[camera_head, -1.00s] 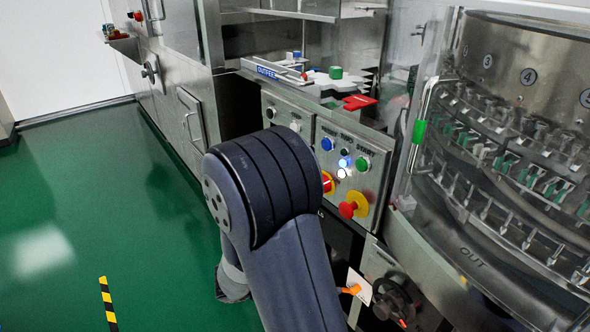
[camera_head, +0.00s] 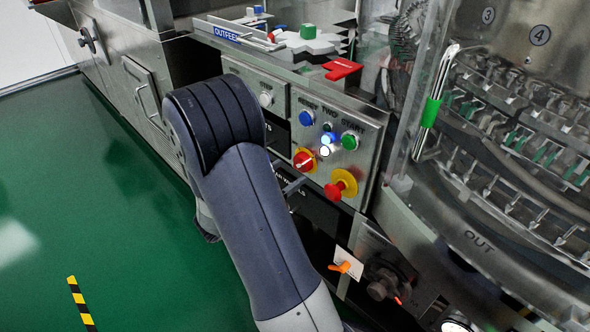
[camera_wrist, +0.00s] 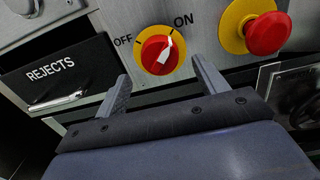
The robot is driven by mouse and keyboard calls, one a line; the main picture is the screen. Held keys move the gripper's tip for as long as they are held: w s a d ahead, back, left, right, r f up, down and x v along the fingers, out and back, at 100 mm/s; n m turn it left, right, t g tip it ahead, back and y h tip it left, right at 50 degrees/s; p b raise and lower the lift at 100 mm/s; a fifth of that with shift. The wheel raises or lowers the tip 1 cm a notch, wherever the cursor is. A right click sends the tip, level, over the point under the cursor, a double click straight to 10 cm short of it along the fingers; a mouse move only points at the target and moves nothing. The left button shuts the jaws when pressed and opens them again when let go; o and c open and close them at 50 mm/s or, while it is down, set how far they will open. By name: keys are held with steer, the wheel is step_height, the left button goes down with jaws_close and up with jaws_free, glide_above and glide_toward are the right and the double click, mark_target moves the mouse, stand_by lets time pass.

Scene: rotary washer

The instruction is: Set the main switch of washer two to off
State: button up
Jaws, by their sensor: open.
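The main switch of washer two (camera_head: 304,160) is a red rotary knob on a yellow plate, on the steel panel (camera_head: 366,135) marked RESET, TWO, START. In the wrist view, the switch (camera_wrist: 162,54) shows a white pointer turned up and right, toward the ON label; the OFF label is at its left. My gripper (camera_wrist: 161,70) is open and empty, with one finger low on each side of the knob in the picture. The knob shows between and beyond the fingertips, and I see no contact. In the head view, the gripper is mostly hidden behind my arm.
A red emergency button (camera_head: 338,188) on a yellow base is right of the switch; it also shows in the wrist view (camera_wrist: 268,33). A REJECTS drawer (camera_wrist: 60,72) with a handle lies at left. Blue (camera_head: 307,118) and green (camera_head: 349,141) buttons sit above.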

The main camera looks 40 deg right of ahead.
mark_target(297, 167)
steer(key=shift+w+d, duration=0.1)
steer(key=shift+d, duration=1.75)
steer(key=c, duration=0.9)
